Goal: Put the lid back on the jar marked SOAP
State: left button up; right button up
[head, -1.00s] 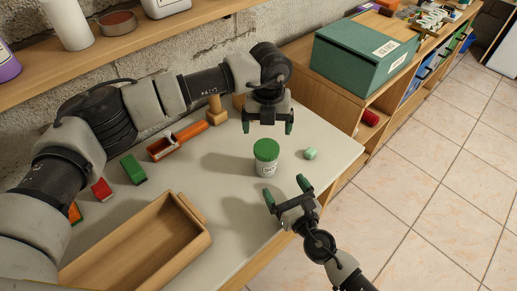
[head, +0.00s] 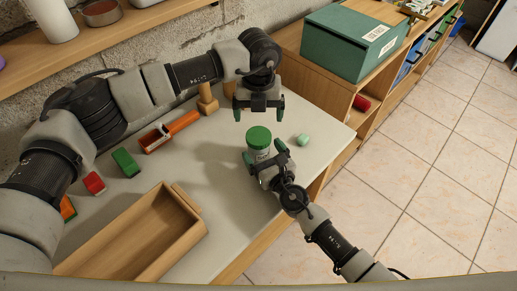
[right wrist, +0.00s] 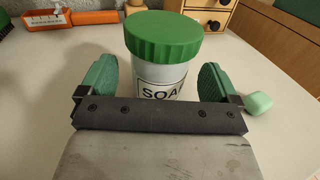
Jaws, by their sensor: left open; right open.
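The white jar (right wrist: 163,82) stands upright on the table; the letters "SOA" show on its label, the rest being hidden. A green lid (right wrist: 163,36) sits on top of the jar and also shows in the head view (head: 259,137). My right gripper (head: 264,155) is open, low at the jar, with one finger on each side of it; in the right wrist view a gap shows at the right finger. My left gripper (head: 258,112) is open and empty, pointing down above and behind the jar.
A small mint-green block (head: 303,139) lies right of the jar. An open wooden box (head: 150,235) stands front left. Green (head: 125,162) and red (head: 94,183) blocks and an orange tool (head: 170,132) lie to the left. A green box (head: 350,45) stands on the cabinet behind.

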aim_at(259, 135)
jog(key=shift+x, duration=1.3)
jog(key=c, duration=1.7)
pick_arm(q)
jog(key=n, duration=0.5)
pick_arm(e)
grip_shut()
pick_arm(q)
jog(key=n, duration=0.4)
jog(key=shift+f, duration=4)
